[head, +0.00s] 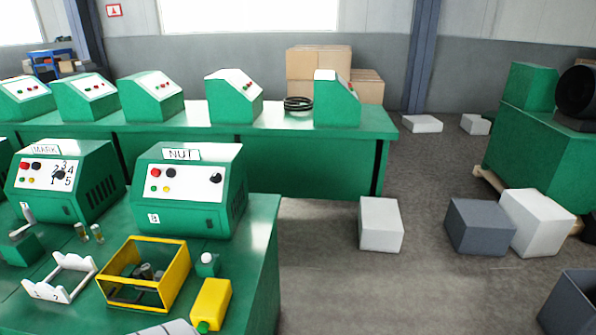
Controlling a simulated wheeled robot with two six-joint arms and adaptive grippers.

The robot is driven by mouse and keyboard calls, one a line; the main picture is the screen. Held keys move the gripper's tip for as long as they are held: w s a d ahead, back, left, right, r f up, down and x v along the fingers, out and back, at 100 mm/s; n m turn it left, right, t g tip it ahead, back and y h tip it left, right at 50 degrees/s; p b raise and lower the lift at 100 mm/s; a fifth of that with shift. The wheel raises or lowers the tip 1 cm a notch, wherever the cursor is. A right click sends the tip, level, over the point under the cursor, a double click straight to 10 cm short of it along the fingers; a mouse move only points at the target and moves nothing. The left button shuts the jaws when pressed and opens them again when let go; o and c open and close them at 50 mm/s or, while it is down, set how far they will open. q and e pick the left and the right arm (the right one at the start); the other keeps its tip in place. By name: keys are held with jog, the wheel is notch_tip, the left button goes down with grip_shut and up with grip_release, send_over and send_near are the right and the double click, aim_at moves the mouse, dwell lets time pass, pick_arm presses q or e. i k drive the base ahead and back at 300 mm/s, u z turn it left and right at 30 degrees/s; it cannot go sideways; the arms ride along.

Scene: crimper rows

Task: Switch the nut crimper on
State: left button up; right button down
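The nut crimper (232,200) is a green box-shaped machine with a white "NUT" sign on top, standing at the right of the front green bench in the head view. Neither of my grippers is in view.
The "MARK" machine (95,182) stands to the left. In front lie a yellow open box (178,258) with metal parts, a white numbered rack (58,288), a white-capped green piece (207,264) and a yellow block (212,300). Floor to the right is partly clear, with several boxes.

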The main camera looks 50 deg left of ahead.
aim_at(216, 178)
jog(key=z, duration=0.35)
jog(key=i, duration=1.7)
jog(key=u, duration=2.95)
